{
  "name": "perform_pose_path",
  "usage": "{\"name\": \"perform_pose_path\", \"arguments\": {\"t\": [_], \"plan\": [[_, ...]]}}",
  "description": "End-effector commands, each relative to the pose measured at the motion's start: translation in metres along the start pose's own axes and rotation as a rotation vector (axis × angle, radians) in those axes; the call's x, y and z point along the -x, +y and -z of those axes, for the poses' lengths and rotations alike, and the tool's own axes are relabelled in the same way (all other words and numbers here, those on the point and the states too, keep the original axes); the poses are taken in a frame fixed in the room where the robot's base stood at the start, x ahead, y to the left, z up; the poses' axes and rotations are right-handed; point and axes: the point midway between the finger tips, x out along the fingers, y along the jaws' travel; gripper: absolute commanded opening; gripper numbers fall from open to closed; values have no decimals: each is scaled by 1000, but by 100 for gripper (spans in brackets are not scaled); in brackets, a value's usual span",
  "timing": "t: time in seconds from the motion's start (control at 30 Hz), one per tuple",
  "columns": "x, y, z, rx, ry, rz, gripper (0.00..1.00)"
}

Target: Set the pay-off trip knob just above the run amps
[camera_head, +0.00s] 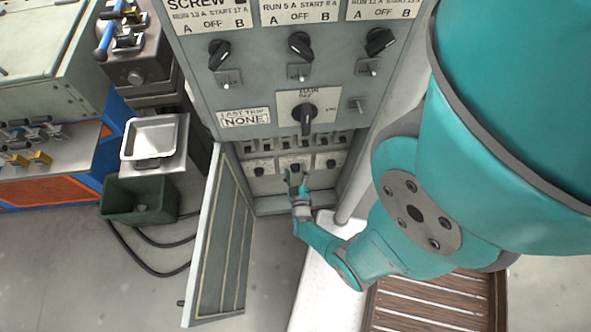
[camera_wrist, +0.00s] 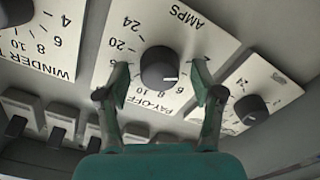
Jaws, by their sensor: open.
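The pay-off trip knob (camera_wrist: 158,68) is a round black knob on a white plate (camera_wrist: 182,32) lettered PAY-OFF and AMPS, upside down in the wrist view. Its white pointer mark faces right. The scale shows 24 and 20, with 10 and 8 lower; some figures are hidden. My gripper (camera_wrist: 160,82) is open, one finger on each side of the knob; I cannot tell whether they touch it. In the head view my gripper (camera_head: 296,186) reaches into the open lower compartment at the middle plate. The middle header plate (camera_head: 299,13) above reads RUN 5 A.
The winder trip knob (camera_wrist: 16,10) and another trip knob (camera_wrist: 251,109) flank it closely. Several switches (camera_wrist: 58,130) line the wrist view's lower left. The cabinet door (camera_head: 222,240) hangs open at left. A LAST TRIP plate (camera_head: 245,117) reads NONE. A green bin (camera_head: 140,200) stands farther left.

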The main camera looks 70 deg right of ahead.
Motion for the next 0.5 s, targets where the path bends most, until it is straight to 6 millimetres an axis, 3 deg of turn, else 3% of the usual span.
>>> {"name": "perform_pose_path", "arguments": {"t": [0.13, 0.37, 0.5], "plan": [[0, 0, 0, 0, 0, 0, 67], [0, 0, 0, 0, 0, 0, 9], [0, 0, 0, -1, 0, 0, 7]]}}
